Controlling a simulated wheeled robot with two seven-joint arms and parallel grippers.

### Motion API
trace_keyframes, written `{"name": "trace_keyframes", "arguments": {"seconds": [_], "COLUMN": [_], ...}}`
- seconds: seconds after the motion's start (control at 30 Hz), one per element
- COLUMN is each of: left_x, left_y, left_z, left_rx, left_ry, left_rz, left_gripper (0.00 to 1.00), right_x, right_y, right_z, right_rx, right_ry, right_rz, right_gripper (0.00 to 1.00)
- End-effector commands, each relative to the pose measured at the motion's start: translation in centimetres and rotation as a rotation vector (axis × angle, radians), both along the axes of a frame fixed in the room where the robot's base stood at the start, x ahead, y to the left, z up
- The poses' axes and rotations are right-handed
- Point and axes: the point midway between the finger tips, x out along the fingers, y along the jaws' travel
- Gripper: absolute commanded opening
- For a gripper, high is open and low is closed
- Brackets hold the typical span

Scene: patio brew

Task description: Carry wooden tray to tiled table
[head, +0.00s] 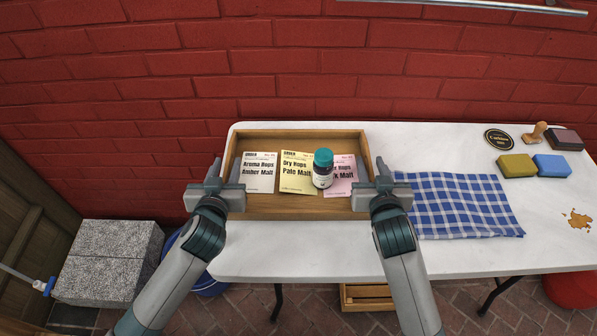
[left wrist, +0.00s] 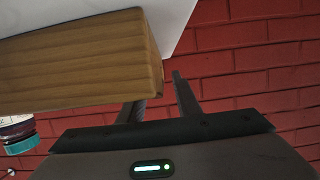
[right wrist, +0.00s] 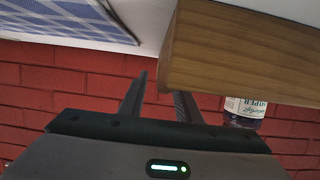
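The wooden tray (head: 290,212) lies on the white table against the red brick wall. It holds three order cards, white (head: 258,172), yellow (head: 297,178) and pink (head: 347,178), and a small bottle with a teal cap (head: 323,168). My left gripper (head: 226,170) is at the tray's left end, its fingers apart on either side of the end wall. In the left wrist view a gap shows between the tray's corner (left wrist: 90,60) and the outer finger. My right gripper (head: 375,172) is likewise open around the right end wall, seen in the right wrist view (right wrist: 160,100). No tiled table shows.
Right of the tray on the white table (head: 450,258) lie a blue checked cloth (head: 460,205), sponges (head: 517,165), a stamp (head: 535,133), a round black sign (head: 499,139) and a brown spill (head: 579,219). Grey blocks (head: 108,260) stand on the floor at left.

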Motion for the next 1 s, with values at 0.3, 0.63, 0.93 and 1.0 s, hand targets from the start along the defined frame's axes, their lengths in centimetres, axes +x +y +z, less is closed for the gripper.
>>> {"name": "trace_keyframes", "arguments": {"seconds": [0.3,0.63,0.93,1.0], "left_x": [1.37,1.35,1.34,1.34], "left_y": [0.00,0.01,0.03,0.03], "left_z": [-0.41,-0.41,-0.41,-0.41], "left_rx": [0.000,0.000,0.000,0.000], "left_ry": [-0.001,0.000,0.000,0.000], "left_rz": [-0.001,0.000,0.000,0.000], "left_gripper": [0.30,0.04,0.00,0.00], "right_x": [1.37,1.35,1.34,1.34], "right_y": [0.01,0.01,0.00,0.00], "right_z": [-0.41,-0.42,-0.44,-0.44], "right_rx": [0.000,0.000,0.000,0.000], "right_ry": [0.000,0.000,0.000,0.000], "right_rz": [0.000,0.000,0.000,0.000], "right_gripper": [0.30,0.04,0.00,0.00]}}
